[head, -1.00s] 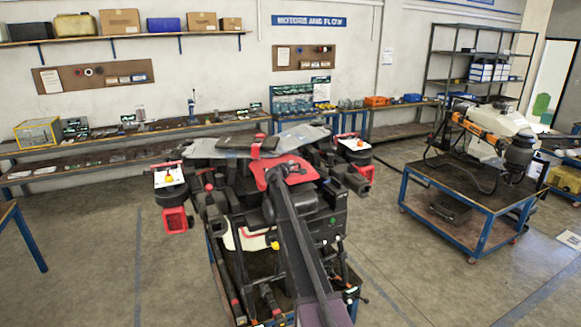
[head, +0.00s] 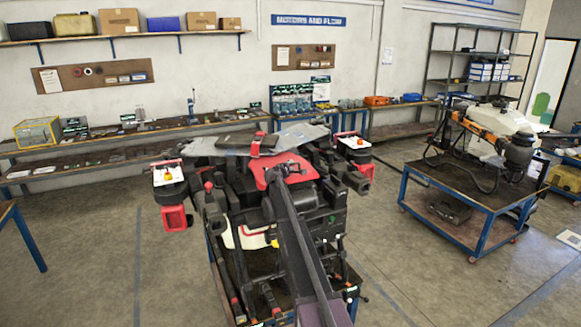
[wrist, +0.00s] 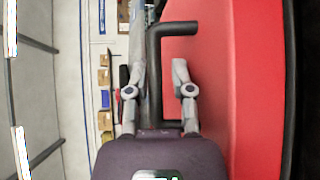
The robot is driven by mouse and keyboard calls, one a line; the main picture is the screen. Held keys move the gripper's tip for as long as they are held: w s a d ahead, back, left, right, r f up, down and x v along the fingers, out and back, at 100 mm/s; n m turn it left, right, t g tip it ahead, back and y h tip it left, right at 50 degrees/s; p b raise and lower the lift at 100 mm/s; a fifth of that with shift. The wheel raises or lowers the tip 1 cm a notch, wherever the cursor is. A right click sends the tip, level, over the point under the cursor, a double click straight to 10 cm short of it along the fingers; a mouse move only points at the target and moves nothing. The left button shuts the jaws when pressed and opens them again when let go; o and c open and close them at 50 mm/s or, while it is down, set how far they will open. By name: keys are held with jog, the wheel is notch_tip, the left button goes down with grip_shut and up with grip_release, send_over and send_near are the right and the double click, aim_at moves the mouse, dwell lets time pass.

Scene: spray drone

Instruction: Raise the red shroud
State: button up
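The red shroud (head: 281,172) lies on top of the black drone in the middle of the head view. In the wrist view the red shroud (wrist: 235,90) fills the right half as a broad smooth surface. A black bar handle (wrist: 154,78) with two bent ends is on it. My gripper (wrist: 160,68) has its two grey fingers apart, one on each side of the handle's long bar. A gap shows between the bar and the right finger; contact on the left side is unclear. In the head view my arm reaches up to the shroud and the fingers are too small to judge.
The drone stands on a blue-framed cart (head: 352,305). Grey panels (head: 302,132) and red-framed units (head: 173,215) stick out around the shroud. Another blue cart (head: 470,205) with a second machine is on the right. Workbenches line the back wall.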

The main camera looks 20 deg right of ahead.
aim_at(291, 176)
jog(key=shift+s+f+b, duration=0.15)
jog(key=shift+f+b, duration=2.3)
jog(key=shift+f, duration=0.25)
jog(key=p+v, duration=0.2)
jog(key=v, duration=1.2)
jog(key=shift+s+r+p, duration=0.15)
jog(key=shift+s+p, duration=0.1)
jog(key=shift+p, duration=0.1)
jog(key=s+a+f+m+g+b, duration=0.1)
jog(key=s+f+m+g+b, duration=0.1)
jog(key=s+f, duration=0.4)
jog(key=s+a+f+m+g+y+b, duration=0.1)
jog(key=s+a+f+m+g+b, duration=0.1)
jog(key=s+f+m+b, duration=0.1)
jog(key=shift+s+f+b, duration=0.5)
jog(key=shift+s+f, duration=0.9)
jog(key=shift+s, duration=0.3)
jog(key=shift+a, duration=0.1)
